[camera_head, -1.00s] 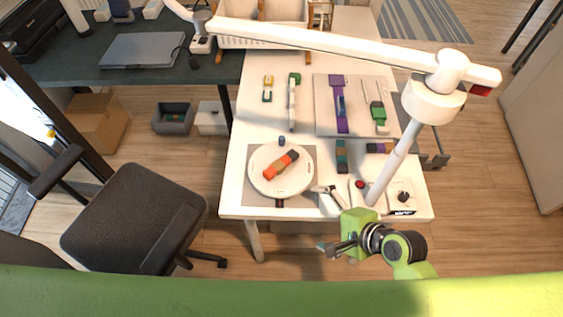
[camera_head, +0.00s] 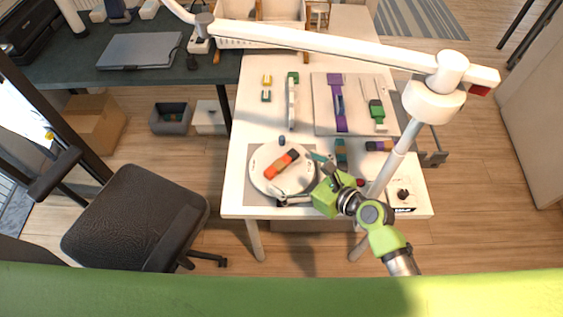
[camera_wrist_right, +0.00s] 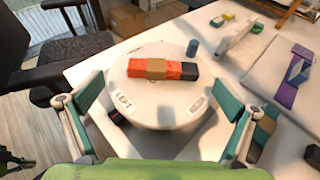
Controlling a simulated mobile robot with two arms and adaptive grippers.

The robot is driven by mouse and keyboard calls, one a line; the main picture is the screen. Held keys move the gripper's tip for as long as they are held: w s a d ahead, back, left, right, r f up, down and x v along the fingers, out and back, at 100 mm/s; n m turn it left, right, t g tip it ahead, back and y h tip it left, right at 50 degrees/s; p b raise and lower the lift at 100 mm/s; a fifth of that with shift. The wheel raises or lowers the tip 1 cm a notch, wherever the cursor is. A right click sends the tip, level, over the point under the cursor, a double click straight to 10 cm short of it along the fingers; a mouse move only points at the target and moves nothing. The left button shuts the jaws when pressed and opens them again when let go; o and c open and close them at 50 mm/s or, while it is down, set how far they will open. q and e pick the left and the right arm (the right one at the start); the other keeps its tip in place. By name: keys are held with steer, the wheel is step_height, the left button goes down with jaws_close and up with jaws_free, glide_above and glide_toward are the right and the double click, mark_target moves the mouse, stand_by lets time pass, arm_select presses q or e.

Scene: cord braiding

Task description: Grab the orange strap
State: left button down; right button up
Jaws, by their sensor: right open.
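The orange strap (camera_head: 274,170) lies as a short bundle on the round white disc (camera_head: 260,183) near the front left of the table. A tan band crosses its middle and its far end is dark. In the right wrist view the strap (camera_wrist_right: 181,70) lies ahead, between my fingers and beyond their tips. My right gripper (camera_head: 297,178) is open and empty, just right of the disc, with its teal-padded fingers spread wide in the right wrist view (camera_wrist_right: 165,95). The disc carries printed labels, one reading "LEFT". My left gripper is not in view.
A grey board (camera_head: 322,112) with purple and green straps lies farther back. A white lamp arm (camera_head: 330,41) crosses above the table, its post to the right of my right arm. A black chair (camera_head: 135,220) stands at left.

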mark_target(282, 162)
steer(key=shift+w+d+x, duration=0.1)
steer(key=shift+w+x, duration=0.05)
steer(key=shift+x, duration=1.4)
steer(key=shift+w+d+x, duration=0.1)
steer(key=shift+w+x, duration=0.05)
steer(key=shift+x, duration=1.4)
steer(key=shift+r, duration=0.15)
steer(key=c, duration=1.1)
